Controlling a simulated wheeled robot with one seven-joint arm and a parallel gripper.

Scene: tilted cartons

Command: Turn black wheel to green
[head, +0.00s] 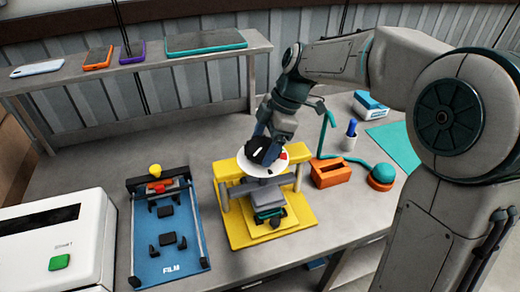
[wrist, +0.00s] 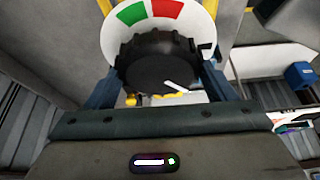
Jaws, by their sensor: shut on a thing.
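The black wheel (wrist: 155,62) is a ribbed round knob on a white dial disc (wrist: 108,36). The dial has a green sector (wrist: 131,13) and a red sector (wrist: 167,8) side by side at the top of the wrist view. A white pointer mark (wrist: 177,86) on the wheel's lower right lies well away from both sectors. My gripper (wrist: 158,72) has its blue fingers on either side of the wheel and is shut on it. In the head view the wheel (head: 262,151) sits on top of a yellow press-like stand (head: 233,229), partly covered by my gripper (head: 263,140).
A blue film tray (head: 184,262) and a white machine (head: 52,262) with a green button stand to the left. A shelf with phones (head: 98,57) is behind.

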